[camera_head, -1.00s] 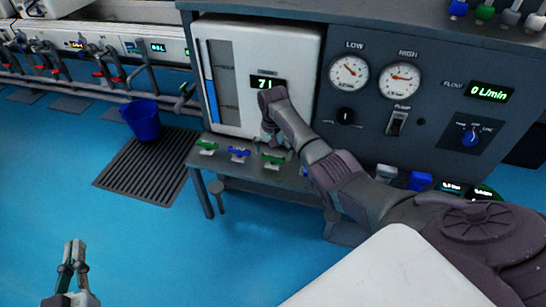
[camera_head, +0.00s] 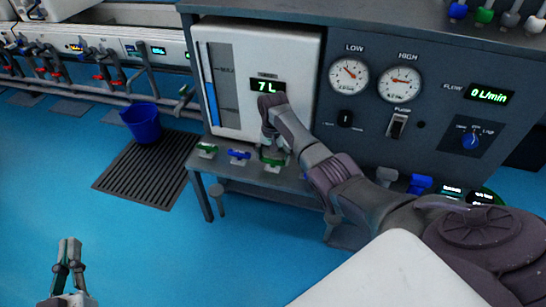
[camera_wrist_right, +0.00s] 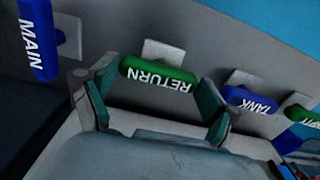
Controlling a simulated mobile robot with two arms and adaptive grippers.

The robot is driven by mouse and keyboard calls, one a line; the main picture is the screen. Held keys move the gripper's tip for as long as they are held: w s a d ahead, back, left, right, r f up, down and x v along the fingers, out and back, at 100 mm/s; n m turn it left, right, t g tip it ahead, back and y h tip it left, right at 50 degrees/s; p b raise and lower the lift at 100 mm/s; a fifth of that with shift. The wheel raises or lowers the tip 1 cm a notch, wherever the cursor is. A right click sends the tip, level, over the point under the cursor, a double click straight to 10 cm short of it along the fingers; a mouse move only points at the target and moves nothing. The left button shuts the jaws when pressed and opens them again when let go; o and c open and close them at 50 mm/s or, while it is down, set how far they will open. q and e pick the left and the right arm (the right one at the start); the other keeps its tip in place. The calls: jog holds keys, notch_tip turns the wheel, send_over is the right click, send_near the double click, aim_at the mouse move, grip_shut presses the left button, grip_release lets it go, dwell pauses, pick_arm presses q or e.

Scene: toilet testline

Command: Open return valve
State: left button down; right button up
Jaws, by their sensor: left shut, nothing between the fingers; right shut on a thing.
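The return valve has a green handle marked RETURN (camera_wrist_right: 158,75), seen between the two fingers of my right gripper (camera_wrist_right: 156,92) in the right wrist view. In the head view the right gripper (camera_head: 271,148) is at the green return handle (camera_head: 272,158) on the ledge below the white tank panel. The right gripper is shut on this handle, which lies crosswise between the fingers. Its valve body is mostly hidden in the head view. My left gripper (camera_head: 68,254) is shut and empty, over the blue floor at the lower left.
A blue TANK handle (camera_wrist_right: 250,100) and another green handle (camera_wrist_right: 302,115) are on one side of the return valve. A blue MAIN handle (camera_wrist_right: 37,40) is on the other. The display (camera_head: 267,86) reads 7 L; flow (camera_head: 488,94) reads 0 L/min. A blue bucket (camera_head: 142,122) stands left.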

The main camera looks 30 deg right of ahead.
jog(key=n+p, duration=0.2)
jog(key=shift+r+n, duration=0.2)
jog(key=shift+n, duration=0.2)
jog(key=n+p, duration=0.1)
jog(key=n, duration=0.1)
jog(key=shift+f+n+p, duration=0.1)
jog(key=shift+n+p, duration=0.25)
jog(key=shift+n, duration=0.05)
jog(key=n+p, duration=0.1)
jog(key=n, duration=0.2)
jog(key=shift+n, duration=0.4)
jog(key=shift+f+n, duration=0.1)
jog(key=shift+n, duration=2.5)
pick_arm(q)
jog(key=s+a+f+g+y, duration=0.2)
jog(key=s+a+f+g, duration=0.1)
jog(key=s+f+g, duration=0.4)
jog(key=s+a+f+g+y, duration=0.2)
jog(key=s+f+g, duration=0.4)
jog(key=f, duration=0.3)
jog(key=shift+s+a+n+g, duration=0.4)
jog(key=shift+s+a, duration=0.25)
jog(key=shift+s, duration=0.05)
pick_arm(e)
jog(key=shift+n, duration=1.5)
